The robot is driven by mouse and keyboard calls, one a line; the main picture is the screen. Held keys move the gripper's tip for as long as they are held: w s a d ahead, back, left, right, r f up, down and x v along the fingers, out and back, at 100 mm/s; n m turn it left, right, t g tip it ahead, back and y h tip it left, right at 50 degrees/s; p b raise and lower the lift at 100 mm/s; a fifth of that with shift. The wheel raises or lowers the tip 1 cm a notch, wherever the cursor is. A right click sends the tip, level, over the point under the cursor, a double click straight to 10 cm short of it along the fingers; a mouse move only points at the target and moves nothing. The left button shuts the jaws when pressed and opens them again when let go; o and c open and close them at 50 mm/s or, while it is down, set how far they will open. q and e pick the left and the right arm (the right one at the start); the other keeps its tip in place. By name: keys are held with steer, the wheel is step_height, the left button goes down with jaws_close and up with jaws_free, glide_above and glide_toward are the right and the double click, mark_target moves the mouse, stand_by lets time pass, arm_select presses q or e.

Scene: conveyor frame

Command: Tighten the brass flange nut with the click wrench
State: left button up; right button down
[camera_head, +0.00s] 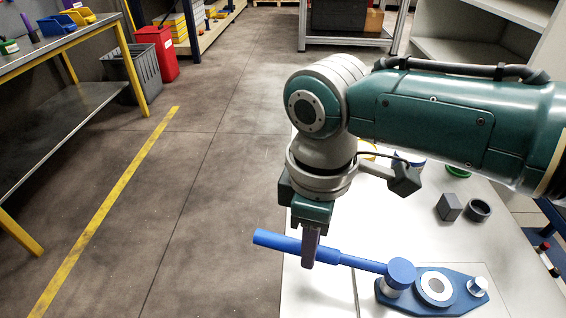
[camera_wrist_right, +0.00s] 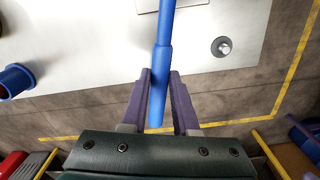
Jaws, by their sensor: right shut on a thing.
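The blue click wrench (camera_head: 350,260) lies nearly level, its handle pointing left past the table edge. Its round head (camera_head: 401,271) sits over a post at the left end of a blue flange plate (camera_head: 457,292). My right gripper (camera_head: 311,250) points down and is shut on the handle. In the right wrist view the purple fingers (camera_wrist_right: 160,88) stand on both sides of the blue handle (camera_wrist_right: 159,62). I see no brass nut; the wrench head may cover it. My left gripper is not in view.
The pale table (camera_head: 330,297) carries a dark cube (camera_head: 449,207), a dark ring (camera_head: 478,210) and a green ring (camera_head: 458,171) behind the plate. A silver bolt head (camera_head: 478,286) rises at the plate's right end.

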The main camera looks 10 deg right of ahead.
steer(key=shift+w+d+m, duration=0.35)
steer(key=shift+w+m, duration=0.25)
steer(key=shift+m, duration=0.1)
step_height(320, 180, up, 5)
steer(key=p, duration=0.5)
steer(key=shift+r, duration=0.15)
